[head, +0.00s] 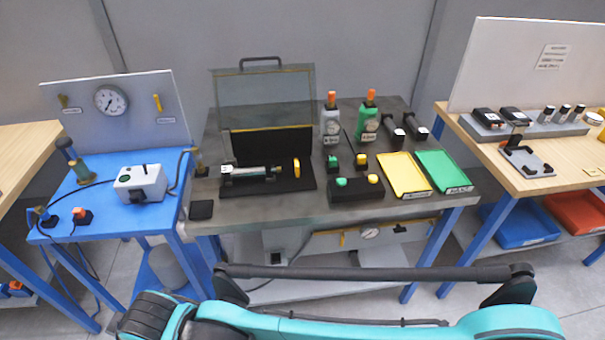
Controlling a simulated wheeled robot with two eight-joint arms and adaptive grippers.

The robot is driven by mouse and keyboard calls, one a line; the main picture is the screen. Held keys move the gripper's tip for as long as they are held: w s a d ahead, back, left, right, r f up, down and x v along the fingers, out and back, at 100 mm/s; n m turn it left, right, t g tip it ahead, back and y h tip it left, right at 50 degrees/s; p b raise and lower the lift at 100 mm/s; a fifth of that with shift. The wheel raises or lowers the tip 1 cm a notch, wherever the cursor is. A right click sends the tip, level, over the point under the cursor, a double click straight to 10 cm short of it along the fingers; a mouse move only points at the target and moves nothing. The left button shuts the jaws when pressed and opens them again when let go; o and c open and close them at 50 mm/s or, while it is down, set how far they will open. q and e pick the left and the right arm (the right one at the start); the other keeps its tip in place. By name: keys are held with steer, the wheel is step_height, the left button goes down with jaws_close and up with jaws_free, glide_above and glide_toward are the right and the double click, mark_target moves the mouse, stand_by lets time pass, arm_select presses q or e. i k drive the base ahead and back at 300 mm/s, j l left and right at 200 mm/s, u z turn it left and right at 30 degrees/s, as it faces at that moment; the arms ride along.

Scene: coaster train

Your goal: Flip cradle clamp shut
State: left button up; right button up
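On the middle bench, a silver cylindrical part (250,174) lies on a black base inside an open case with a clear raised lid (263,95). A yellow upright piece (296,168) stands at its right end; I cannot tell if it is a clamp lever. On the right bench, a grey plate (527,161) carries black cradle-like pieces and a raised dark part (516,132). I cannot tell which of these is the cradle clamp, or whether it is open. Neither of my grippers is in view; teal and black parts of my arm cross the bottom.
A yellow tray (404,176) and a green tray (443,171) lie at the middle bench's right. Two bottles (330,124) stand behind. A blue table (95,225) with a gauge panel stands left. Gaps separate the benches.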

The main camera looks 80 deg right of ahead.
mark_target(226, 134)
steer(key=z, duration=2.25)
steer(key=i+l, duration=0.15)
steer(key=l, duration=0.15)
steer(key=i+l, duration=0.1)
steer(key=l, duration=0.15)
steer(key=i+l, duration=0.15)
steer(key=l, duration=0.15)
steer(key=u, duration=1.5)
